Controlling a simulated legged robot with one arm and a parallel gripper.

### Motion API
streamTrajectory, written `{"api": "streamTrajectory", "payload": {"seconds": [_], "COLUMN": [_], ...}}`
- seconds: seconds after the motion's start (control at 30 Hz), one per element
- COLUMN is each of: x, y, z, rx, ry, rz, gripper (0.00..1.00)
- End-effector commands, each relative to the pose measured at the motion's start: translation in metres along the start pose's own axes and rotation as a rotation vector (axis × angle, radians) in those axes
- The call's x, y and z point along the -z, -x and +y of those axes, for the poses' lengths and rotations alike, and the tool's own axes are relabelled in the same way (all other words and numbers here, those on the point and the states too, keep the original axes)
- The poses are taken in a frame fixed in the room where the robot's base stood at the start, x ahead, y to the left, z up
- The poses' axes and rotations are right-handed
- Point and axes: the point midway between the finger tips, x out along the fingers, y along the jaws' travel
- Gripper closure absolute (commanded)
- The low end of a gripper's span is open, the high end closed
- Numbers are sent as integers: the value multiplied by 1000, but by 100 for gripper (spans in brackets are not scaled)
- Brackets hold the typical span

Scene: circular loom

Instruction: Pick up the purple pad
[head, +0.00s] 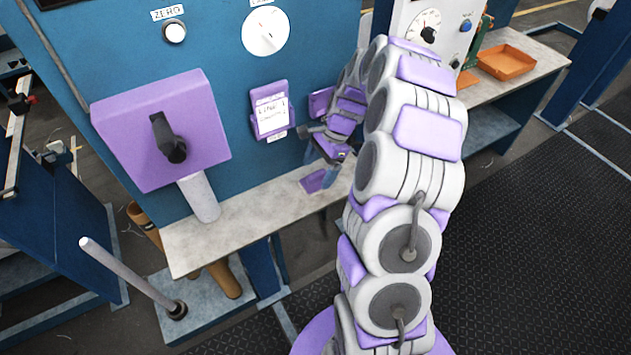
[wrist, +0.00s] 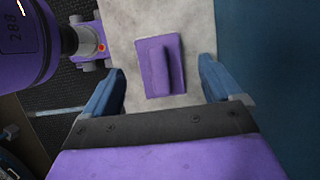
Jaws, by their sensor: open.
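The purple pad (wrist: 174,70) is a flat rectangular plate with a raised bar-like handle along its middle. It lies on the pale shelf (wrist: 118,15). In the wrist view it sits between and beyond the two blue fingertips of my gripper (wrist: 160,82), which are apart with nothing between them touching the pad. In the head view the pad (head: 314,181) lies on the shelf below my gripper (head: 328,160), partly hidden by it. My gripper is open and above the pad.
A blue panel (head: 240,100) rises behind the shelf, carrying a purple box with a black knob (head: 168,140) and a small labelled purple unit (head: 270,110). An orange tray (head: 505,62) sits on the right bench. Dark floor (head: 540,220) is clear at right.

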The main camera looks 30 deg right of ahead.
Motion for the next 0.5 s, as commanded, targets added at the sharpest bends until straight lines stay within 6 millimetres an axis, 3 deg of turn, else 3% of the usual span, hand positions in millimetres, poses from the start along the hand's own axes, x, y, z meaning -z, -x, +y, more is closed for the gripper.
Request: {"api": "streamTrajectory", "payload": {"seconds": [0.2, 0.4, 0.5], "x": [0, 0, 0], "y": [-27, -27, -27], "z": [1, 1, 0], "rx": [-2, 0, 0], "ry": [1, 1, 1], "rz": [-1, 0, 1], "gripper": [8, 8, 17]}}
